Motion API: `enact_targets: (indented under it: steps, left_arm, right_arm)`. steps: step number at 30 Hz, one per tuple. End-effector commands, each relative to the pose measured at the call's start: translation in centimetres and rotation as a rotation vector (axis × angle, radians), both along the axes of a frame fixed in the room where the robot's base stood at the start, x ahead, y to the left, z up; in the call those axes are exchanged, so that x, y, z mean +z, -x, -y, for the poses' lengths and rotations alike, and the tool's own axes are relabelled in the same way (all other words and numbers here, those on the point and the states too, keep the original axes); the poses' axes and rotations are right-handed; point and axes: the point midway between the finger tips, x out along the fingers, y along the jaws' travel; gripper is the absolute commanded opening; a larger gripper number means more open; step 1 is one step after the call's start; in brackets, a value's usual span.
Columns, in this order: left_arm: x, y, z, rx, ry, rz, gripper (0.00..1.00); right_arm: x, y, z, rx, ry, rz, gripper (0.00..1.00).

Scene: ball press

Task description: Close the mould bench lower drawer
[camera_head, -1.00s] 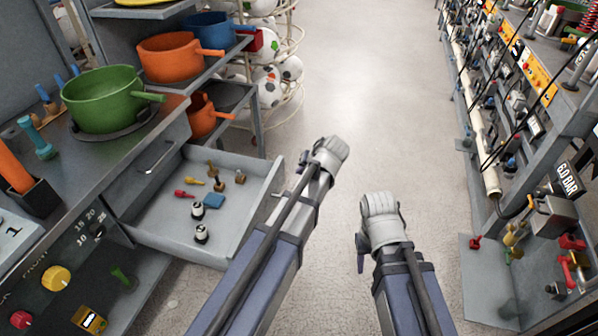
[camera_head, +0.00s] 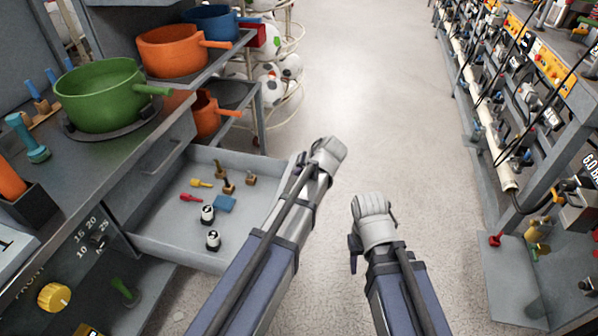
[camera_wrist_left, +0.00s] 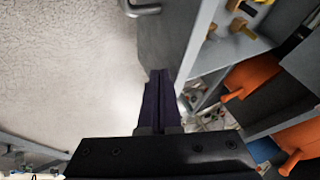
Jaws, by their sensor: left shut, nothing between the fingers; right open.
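The lower drawer (camera_head: 165,240) of the mould bench (camera_head: 60,235) is pulled out, with its inside in plain view. Its front end is partly hidden behind my left arm in the head view. In the left wrist view, the drawer front (camera_wrist_left: 170,35) carries a metal handle (camera_wrist_left: 143,9). My left gripper (camera_head: 299,160) is shut and empty, beside the drawer's outer end. Its fingers also show in the left wrist view (camera_wrist_left: 158,78), over the drawer front's edge in the picture; contact cannot be told. My right gripper (camera_head: 353,250) is open, over the aisle, away from the drawer.
The drawer holds a blue block (camera_head: 225,204), black-and-white pieces (camera_head: 208,214) and several small pegs. A green pot (camera_head: 100,97) stands on the bench top. Orange pots (camera_head: 172,52) sit on shelves behind. A rack of balls (camera_head: 272,90) stands beyond. The aisle floor (camera_head: 370,100) is clear.

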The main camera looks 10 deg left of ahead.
Motion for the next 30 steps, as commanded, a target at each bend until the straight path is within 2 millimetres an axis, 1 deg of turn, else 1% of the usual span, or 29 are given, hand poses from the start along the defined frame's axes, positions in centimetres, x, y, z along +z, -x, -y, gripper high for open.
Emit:
enact_targets:
  steps: [5,8,11,14,17,18,23,30]
  left_arm:
    - [0.0,0.0,-0.3,0.001,0.001,0.0,0.0]
    - [0.0,0.0,-1.1,0.003,-0.001,-0.001,0.0]
    - [0.0,0.0,-2.5,0.005,-0.001,0.0,0.0]
    - [0.0,-0.1,-4.7,0.007,-0.001,0.0,0.0]
    - [0.0,-0.1,-7.4,0.008,-0.001,0.0,0.0]
    - [0.0,-0.2,-8.5,0.008,-0.001,-0.001,0.0]
    - [0.0,-0.4,-13.0,0.008,-0.001,0.0,0.0]
    - [0.0,-0.7,-19.7,0.008,-0.001,0.0,0.0]
  right_arm:
    - [0.0,0.0,0.0,0.0,0.0,0.0,0.5]
    - [0.0,0.0,0.0,0.0,0.0,0.0,0.5]
    - [0.0,0.0,0.0,0.0,0.0,0.0,0.5]
    - [0.0,0.0,0.0,0.0,0.0,0.0,0.5]
    - [0.0,0.0,0.0,0.0,0.0,0.0,0.5]
    - [0.0,0.0,0.0,0.0,0.0,0.0,0.5]
    - [0.0,0.0,0.0,0.0,0.0,0.0,0.5]
    - [0.0,0.0,0.0,0.0,0.0,0.0,0.5]
